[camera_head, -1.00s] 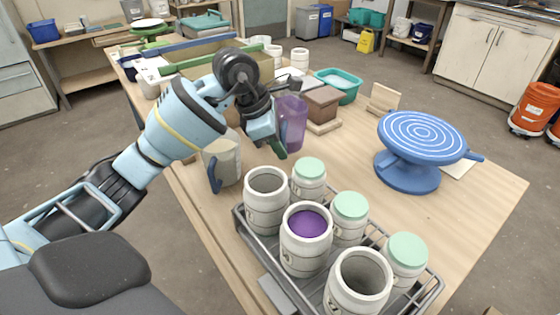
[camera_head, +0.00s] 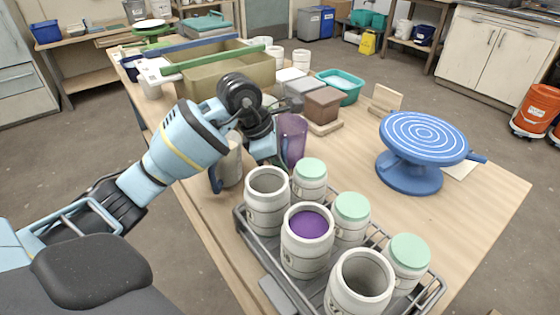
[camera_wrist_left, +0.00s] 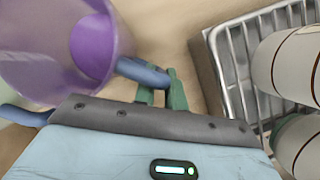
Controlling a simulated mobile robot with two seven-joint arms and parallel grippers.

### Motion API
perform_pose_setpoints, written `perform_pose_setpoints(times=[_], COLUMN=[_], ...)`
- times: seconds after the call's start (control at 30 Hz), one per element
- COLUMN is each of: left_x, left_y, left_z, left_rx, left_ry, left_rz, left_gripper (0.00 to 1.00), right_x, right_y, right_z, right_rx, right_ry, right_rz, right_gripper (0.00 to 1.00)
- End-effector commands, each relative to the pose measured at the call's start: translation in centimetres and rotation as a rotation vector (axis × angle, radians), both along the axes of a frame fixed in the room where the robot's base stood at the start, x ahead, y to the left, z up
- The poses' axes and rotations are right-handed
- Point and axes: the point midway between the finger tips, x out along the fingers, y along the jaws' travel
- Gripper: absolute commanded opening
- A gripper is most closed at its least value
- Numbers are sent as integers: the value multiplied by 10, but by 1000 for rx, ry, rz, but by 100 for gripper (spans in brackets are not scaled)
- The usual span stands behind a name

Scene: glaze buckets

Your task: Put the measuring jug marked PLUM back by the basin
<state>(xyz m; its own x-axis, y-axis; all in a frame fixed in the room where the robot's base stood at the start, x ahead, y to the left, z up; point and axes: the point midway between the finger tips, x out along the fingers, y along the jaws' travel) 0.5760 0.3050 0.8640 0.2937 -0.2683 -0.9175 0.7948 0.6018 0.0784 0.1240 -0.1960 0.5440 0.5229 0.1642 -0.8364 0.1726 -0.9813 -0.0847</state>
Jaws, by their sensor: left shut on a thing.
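A see-through purple jug (camera_head: 292,142) is upright near the middle of the table, behind the bucket rack; no lettering is readable on it. Its blue handle (camera_wrist_left: 143,72) shows in the left wrist view. My left gripper (camera_wrist_left: 162,92) is shut on that handle, with green fingers either side of it. I cannot tell if the jug's base touches the table. The teal basin (camera_head: 341,86) stands farther back and to the right of the jug. A clear greyish jug (camera_head: 230,165) with a blue handle stands left of it, partly hidden by my arm. My right gripper is out of view.
A wire rack (camera_head: 437,290) holds several white buckets, one open with purple glaze (camera_head: 308,224). A brown block (camera_head: 323,104) stands between jug and basin. A blue banding wheel (camera_head: 420,145) is at right. A big olive trough (camera_head: 205,82) is behind. Clear wood lies right of the jug.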

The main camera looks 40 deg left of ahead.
Motion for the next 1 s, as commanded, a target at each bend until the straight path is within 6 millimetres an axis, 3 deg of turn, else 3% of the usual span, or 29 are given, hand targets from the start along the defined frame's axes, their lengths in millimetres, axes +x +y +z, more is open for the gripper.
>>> perform_pose_setpoints(times=[0.03, 0.07, 0.2, 0.47, 0.63, 1.0], left_x=[0, 0, 0, 0, -2, -22], left_y=[0, 0, 0, 0, 3, 22], left_z=[-1, -1, -1, -1, 10, 75], left_rx=[0, 1, 1, -1, 1, 1], left_ry=[-2, 1, 1, 1, -2, -4], left_rz=[1, 0, 0, 0, 1, 1], left_gripper=[0, 16, 34, 34, 34, 34], right_x=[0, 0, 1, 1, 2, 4], right_y=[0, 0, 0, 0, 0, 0], right_z=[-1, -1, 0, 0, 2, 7], right_rx=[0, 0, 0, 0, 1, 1], right_ry=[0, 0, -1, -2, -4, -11], right_rz=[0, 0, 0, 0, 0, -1], right_gripper=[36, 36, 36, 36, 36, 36])
